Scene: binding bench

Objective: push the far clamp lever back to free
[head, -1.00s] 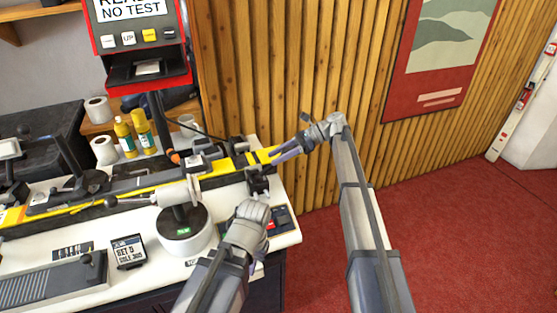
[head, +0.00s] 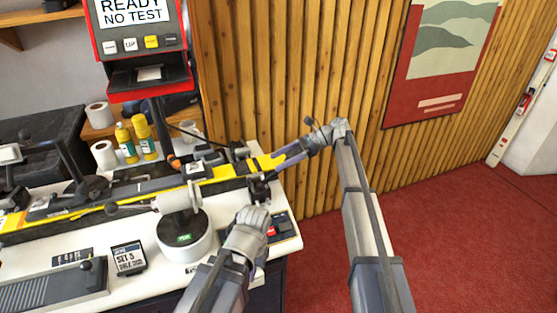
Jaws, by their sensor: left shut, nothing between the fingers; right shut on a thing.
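A long yellow-and-black ski (head: 225,174) lies across the bench, held in black clamping hardware. My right gripper (head: 280,158) is shut on the ski's right end, as far as I can tell. My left gripper (head: 257,200) is lower, shut and empty, just in front of a dark clamp (head: 259,184); its fingertips are hard to make out. A black lever (head: 68,158) stands on another clamp at the left. An orange-tipped lever (head: 174,163) shows behind the ski's middle. I cannot tell which is the far clamp lever.
A grey device (head: 180,202) on a round white base (head: 183,241) has a knobbed rod pointing left. A red kiosk (head: 140,78) reads "READY NO TEST". Yellow bottles (head: 142,138) and paper rolls stand behind. A small sign (head: 129,258) stands in front. Red floor at right is clear.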

